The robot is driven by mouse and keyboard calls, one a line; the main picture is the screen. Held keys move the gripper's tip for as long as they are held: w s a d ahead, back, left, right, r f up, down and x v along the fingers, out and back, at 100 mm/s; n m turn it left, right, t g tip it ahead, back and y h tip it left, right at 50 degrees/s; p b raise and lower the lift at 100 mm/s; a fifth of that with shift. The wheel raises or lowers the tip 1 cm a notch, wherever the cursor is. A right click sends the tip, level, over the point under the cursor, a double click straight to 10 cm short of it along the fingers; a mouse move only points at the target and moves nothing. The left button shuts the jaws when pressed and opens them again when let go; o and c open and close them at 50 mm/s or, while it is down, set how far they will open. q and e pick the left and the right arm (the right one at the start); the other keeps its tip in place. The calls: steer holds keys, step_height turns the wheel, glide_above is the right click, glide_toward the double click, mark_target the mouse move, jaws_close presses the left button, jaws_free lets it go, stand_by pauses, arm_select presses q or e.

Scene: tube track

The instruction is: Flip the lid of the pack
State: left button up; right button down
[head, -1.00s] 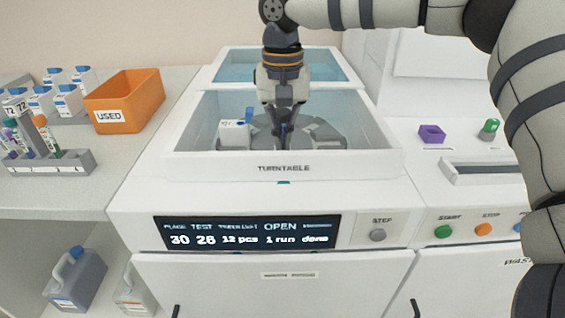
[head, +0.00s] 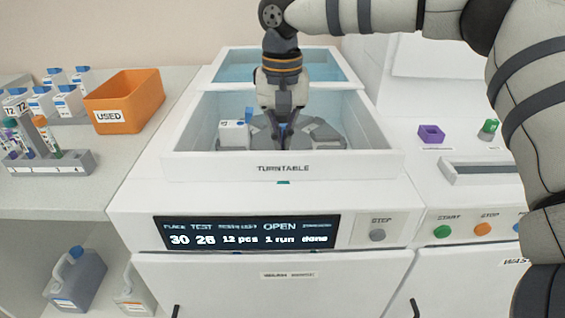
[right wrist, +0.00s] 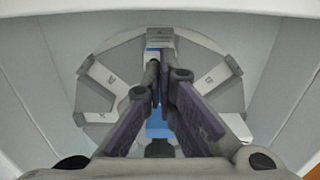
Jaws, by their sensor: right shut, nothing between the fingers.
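A white pack (head: 234,134) with a blue flap standing up at its back right edge sits at the left of the turntable well. My right gripper (head: 284,128) points down into the well, right of that pack and apart from it. Its dark fingers are shut with nothing between them. In the right wrist view the fingers (right wrist: 160,88) meet above a blue and white piece (right wrist: 157,128), which they partly hide. I cannot tell whether they touch it. My left gripper is not in view.
The grey turntable disc (head: 324,135) lies inside the white-walled well (head: 205,166). An orange USED bin (head: 137,97) and a rack of tubes (head: 70,165) stand on the left counter. A purple block (head: 431,134) lies on the right. The display (head: 246,233) reads OPEN.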

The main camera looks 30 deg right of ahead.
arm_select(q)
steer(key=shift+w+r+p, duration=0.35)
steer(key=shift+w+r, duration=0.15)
arm_select(e)
steer(key=shift+r, duration=2.5)
steer(key=shift+f, duration=0.1)
steer(key=shift+w+d+f+b, duration=0.2)
steer(key=shift+w+d+b, duration=0.2)
steer(key=shift+w, duration=0.3)
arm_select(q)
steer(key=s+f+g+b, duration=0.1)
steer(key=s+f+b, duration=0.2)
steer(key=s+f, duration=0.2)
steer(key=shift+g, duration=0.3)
arm_select(e)
steer(key=w+d, duration=0.4)
steer(key=w, duration=0.2)
steer(key=shift+w+r, duration=0.2)
